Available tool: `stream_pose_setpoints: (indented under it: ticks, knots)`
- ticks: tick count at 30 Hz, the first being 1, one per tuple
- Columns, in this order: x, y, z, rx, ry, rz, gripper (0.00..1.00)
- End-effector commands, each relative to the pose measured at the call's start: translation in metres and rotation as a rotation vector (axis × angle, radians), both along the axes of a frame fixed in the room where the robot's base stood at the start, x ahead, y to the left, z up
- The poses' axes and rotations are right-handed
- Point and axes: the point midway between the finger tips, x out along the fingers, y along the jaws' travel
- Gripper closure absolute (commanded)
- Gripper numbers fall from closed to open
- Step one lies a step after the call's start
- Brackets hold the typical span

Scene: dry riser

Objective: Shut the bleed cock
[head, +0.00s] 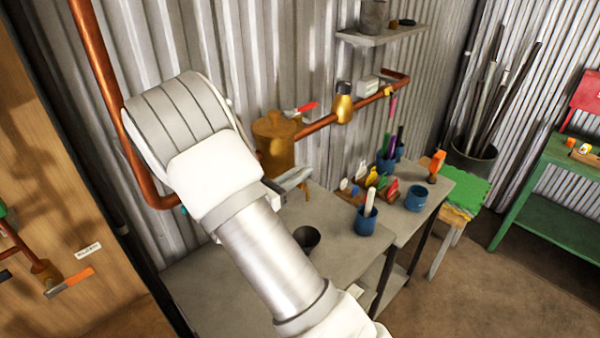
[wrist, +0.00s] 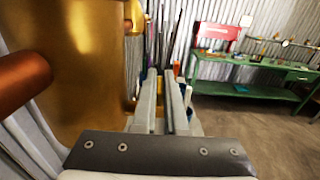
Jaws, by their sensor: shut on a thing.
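A brass vessel (head: 274,140) hangs on the copper pipe by the corrugated wall; its side fills the left of the wrist view (wrist: 85,70). A small brass fitting (wrist: 130,105) sticks out of its side, beside my left finger, and seems to be the bleed cock. My gripper (head: 298,180) is in front of the vessel's lower right side. In the wrist view its two fingers (wrist: 166,100) are close together, with a narrow gap. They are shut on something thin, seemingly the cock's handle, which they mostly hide. The handle's angle cannot be told.
A dark cup (head: 306,238) stands on the grey bench (head: 340,248) below my gripper. Blue pots (head: 367,218) and small coloured items crowd the bench's right side. A green table (head: 548,215) stands farther right.

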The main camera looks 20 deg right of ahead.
Motion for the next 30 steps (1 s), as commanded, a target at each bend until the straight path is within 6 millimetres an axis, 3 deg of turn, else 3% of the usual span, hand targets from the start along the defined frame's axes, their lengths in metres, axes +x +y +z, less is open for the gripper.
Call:
stream_pose_setpoints:
  ticks: [12, 13, 17, 26, 30]
  knots:
    - [0.0, 0.0, 0.0, 0.001, 0.0, -0.036, 1.0]
    - [0.0, 0.0, 0.0, 0.001, -0.001, -0.036, 0.84]
    - [0.0, 0.0, 0.0, 0.001, 0.0, -0.035, 0.61]
    - [0.0, 0.001, 0.0, 0.001, 0.0, -0.034, 0.6]
    - [-0.003, 0.011, -0.001, 0.001, -0.001, -0.031, 0.6]
